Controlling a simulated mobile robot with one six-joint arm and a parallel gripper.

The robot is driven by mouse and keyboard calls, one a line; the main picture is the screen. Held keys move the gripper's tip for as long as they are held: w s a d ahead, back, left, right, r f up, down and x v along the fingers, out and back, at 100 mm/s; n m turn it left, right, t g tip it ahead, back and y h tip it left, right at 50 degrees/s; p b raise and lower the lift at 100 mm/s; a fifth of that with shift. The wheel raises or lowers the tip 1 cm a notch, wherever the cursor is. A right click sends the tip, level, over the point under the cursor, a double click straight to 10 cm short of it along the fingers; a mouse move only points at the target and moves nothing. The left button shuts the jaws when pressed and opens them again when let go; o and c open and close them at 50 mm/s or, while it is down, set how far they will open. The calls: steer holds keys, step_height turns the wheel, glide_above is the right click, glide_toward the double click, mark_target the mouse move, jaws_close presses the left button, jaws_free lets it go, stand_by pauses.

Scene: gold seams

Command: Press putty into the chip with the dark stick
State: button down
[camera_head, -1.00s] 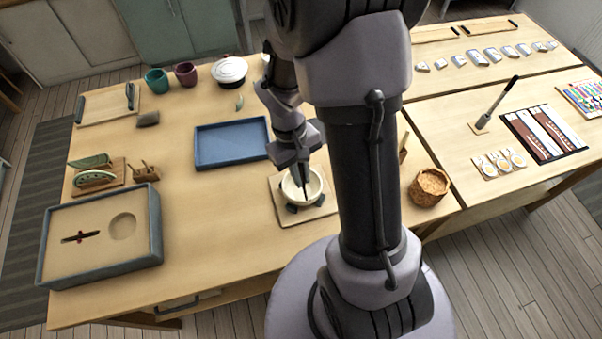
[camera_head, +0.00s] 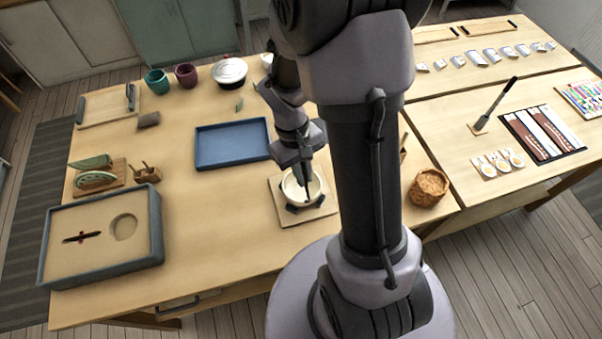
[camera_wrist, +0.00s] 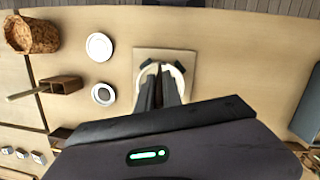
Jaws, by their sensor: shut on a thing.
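A cream bowl (camera_head: 313,188) sits on a square wooden board (camera_head: 328,208), with dark supports at its sides. My gripper (camera_head: 306,186) points down into the bowl, its jaws close together on a thin dark stick (camera_head: 307,195) whose lower end is inside the bowl. In the wrist view, the bowl's rim (camera_wrist: 179,80) shows behind my gripper (camera_wrist: 160,72), which hides most of its inside. I cannot make out the chip or any putty there, nor whether the stick touches the bowl wall.
A blue tray (camera_head: 232,160) lies behind and left of the bowl. A cork-textured basket (camera_head: 429,188) stands to the right. A grey-rimmed sand box (camera_head: 152,255) is at front left. The wrist view shows two round white dishes (camera_wrist: 99,47) and a small wooden box (camera_wrist: 66,85).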

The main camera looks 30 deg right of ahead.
steer(key=shift+d, duration=0.2)
steer(key=shift+f, duration=0.3)
stand_by(0.7)
steer(key=shift+r, duration=0.3)
step_height(320, 180, up, 8)
steer(key=p, duration=0.7)
steer(key=shift+f, duration=0.1)
stand_by(0.5)
